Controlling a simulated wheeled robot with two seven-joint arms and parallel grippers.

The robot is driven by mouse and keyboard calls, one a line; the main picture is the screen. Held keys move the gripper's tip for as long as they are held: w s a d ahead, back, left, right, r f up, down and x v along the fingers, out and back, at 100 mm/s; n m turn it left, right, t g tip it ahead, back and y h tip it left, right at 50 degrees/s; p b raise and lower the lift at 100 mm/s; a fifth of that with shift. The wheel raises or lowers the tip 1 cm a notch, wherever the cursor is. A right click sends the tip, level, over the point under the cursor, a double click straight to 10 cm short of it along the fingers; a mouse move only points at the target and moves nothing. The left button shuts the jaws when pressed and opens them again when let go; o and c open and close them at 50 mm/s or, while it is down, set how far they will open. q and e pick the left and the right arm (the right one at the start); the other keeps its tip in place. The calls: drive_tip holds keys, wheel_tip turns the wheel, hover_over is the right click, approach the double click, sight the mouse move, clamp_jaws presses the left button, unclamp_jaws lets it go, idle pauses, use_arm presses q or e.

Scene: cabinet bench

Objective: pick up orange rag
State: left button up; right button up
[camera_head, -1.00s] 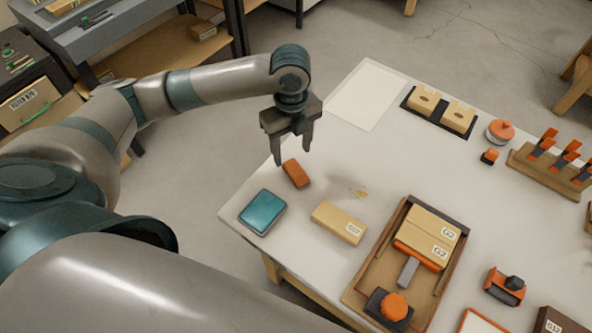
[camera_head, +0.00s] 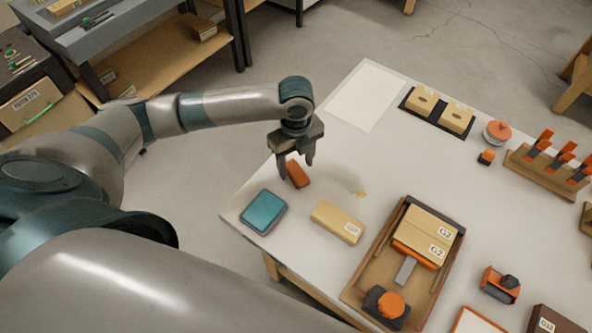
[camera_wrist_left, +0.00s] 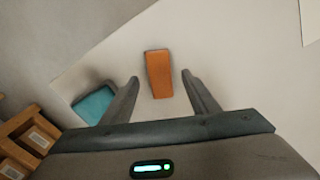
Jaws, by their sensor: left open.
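The orange rag (camera_head: 298,174) is a small folded rectangular block on the white table, near its left edge. My left gripper (camera_head: 295,171) is open just above it, pointing down, and its fingers partly cover the rag in the head view. In the left wrist view the rag (camera_wrist_left: 159,73) lies between the two open fingertips (camera_wrist_left: 160,78), a little beyond them, with a gap on each side. I cannot tell the exact height between the fingers and the rag. My right gripper is not in view.
A teal pad (camera_head: 263,211) lies close by toward the table's near left edge. A tan box (camera_head: 338,222) lies to the right. A wooden tray (camera_head: 362,267) with boxes and tools stands further right. Clear table surrounds the rag's far side.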

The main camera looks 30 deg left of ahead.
use_arm(q)
drive_tip(key=shift+f, duration=1.1)
drive_tip(key=c, duration=1.2)
drive_tip(key=shift+r, duration=0.15)
